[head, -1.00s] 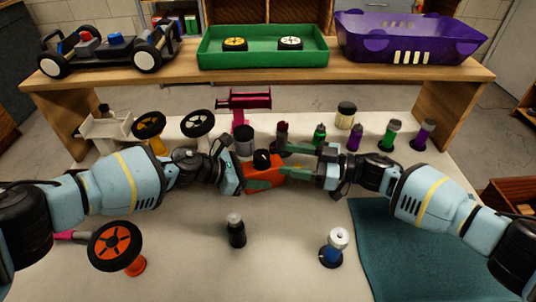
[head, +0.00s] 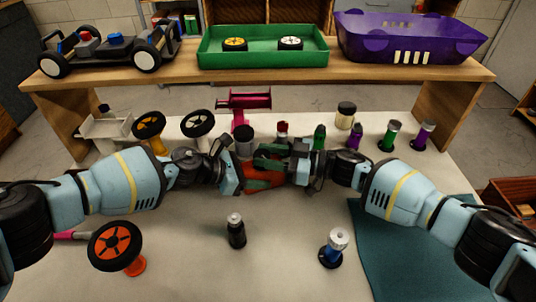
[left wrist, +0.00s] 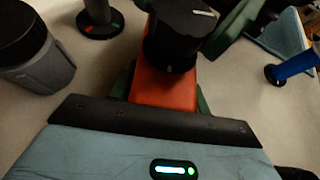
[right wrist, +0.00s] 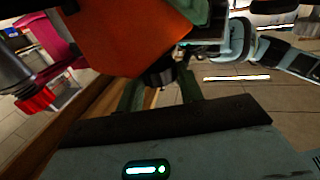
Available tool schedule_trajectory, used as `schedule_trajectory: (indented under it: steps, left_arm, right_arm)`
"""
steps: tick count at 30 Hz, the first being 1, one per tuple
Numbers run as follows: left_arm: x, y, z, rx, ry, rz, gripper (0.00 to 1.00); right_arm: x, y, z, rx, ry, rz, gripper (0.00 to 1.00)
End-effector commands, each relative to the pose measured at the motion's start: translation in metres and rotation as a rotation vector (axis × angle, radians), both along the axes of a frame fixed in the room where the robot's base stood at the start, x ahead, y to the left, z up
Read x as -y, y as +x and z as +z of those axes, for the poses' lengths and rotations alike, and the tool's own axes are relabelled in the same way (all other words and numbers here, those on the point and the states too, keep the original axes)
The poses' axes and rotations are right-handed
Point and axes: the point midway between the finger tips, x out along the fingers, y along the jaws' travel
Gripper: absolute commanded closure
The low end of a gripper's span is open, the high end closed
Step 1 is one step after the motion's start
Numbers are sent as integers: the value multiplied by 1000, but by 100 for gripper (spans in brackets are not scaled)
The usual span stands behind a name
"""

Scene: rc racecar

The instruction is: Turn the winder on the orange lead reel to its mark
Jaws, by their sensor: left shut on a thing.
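The orange lead reel (head: 262,187) is held above the table in my left gripper (head: 257,179), whose green fingers lie along its sides. Its orange body shows in the left wrist view (left wrist: 163,88) and the right wrist view (right wrist: 120,38). The black winder (left wrist: 178,40) sits on the reel with a pale line (left wrist: 203,13) on its top. My right gripper (head: 271,157) is at the winder, its fingers on either side of it and apart. The right wrist view shows part of the winder (right wrist: 160,75) between them. Contact with the winder is not clear. The reel's own mark cannot be made out.
A dark-capped grey jar (head: 244,140) stands close behind the left gripper. Several coloured posts, including a purple one (head: 355,135), stand behind the right gripper. A black post (head: 236,232) and a blue one (head: 333,247) stand in front.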

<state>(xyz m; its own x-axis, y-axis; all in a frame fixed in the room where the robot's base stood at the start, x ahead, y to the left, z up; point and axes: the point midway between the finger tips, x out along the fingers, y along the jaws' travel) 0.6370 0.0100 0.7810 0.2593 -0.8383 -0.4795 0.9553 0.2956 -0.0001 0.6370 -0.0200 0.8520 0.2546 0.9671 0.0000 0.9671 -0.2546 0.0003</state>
Motion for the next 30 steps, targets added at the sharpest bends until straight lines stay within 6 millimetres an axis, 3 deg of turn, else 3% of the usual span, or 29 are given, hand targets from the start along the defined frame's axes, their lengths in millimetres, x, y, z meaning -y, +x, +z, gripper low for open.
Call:
schedule_trajectory:
  steps: [5,11,30]
  left_arm:
    - [0,0,0,0,1,0,73]
    - [0,0,0,0,1,0,73]
    - [1,-1,0,-2,-1,-1,73]
  right_arm:
    - [0,0,0,0,0,0,87]
    - [-1,-1,-1,0,3,-36,87]
    - [-4,-7,0,-2,5,-391,87]
